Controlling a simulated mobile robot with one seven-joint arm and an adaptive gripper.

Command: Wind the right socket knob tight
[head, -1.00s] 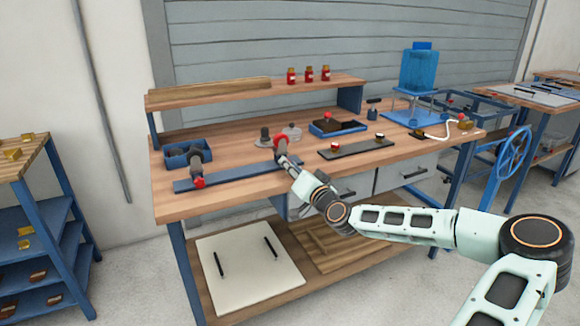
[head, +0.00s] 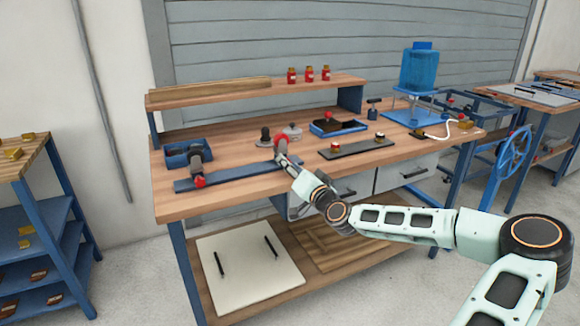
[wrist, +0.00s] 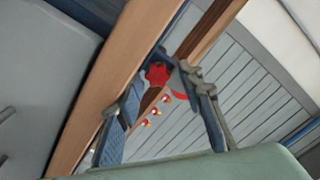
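The right socket knob (head: 281,144) is red and sits at the right end of the long blue rail (head: 240,174) on the bench. My gripper (head: 285,157) is right at this knob in the head view and partly covers it. In the wrist view a red lobed knob (wrist: 157,74) shows between the two fingers of my gripper (wrist: 163,84). The fingers stand apart, with space seen beside the knob; contact is not clear. A second socket with a red knob (head: 199,182) is at the rail's left end.
A blue bin (head: 176,160) is at the left of the bench. A lidded pot (head: 292,132) stands behind the right knob. A dark plate (head: 350,150) with two small knobs lies to its right. Red jars (head: 309,75) stand on the raised shelf (head: 215,97).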

